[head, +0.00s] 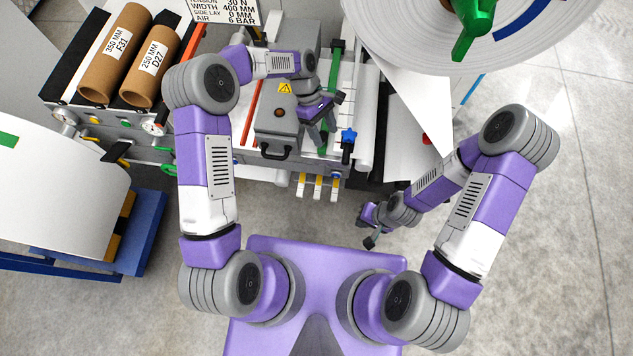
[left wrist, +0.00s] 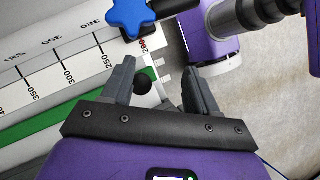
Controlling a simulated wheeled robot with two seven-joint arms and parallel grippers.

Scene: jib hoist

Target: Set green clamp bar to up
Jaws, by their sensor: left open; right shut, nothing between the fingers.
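The green clamp bar (head: 336,60) runs away from me along the machine bed, partly hidden by my left gripper in the head view. In the left wrist view its green length (left wrist: 52,127) lies beside a white scale, with a black ball knob (left wrist: 143,85) near its end. My left gripper (head: 331,122) is over the near part of the bar. Its open fingers (left wrist: 158,66) stand either side of the knob, which is closer to the left finger in the picture; contact cannot be told. My right gripper (head: 367,228) is shut and empty, low in front of the machine.
A blue star knob (head: 348,136) sits close to the left gripper, also in the left wrist view (left wrist: 128,15). A grey box with a handle (head: 277,122) stands left of the bar. A large white roll (head: 420,35) hangs at upper right. Floor at right is clear.

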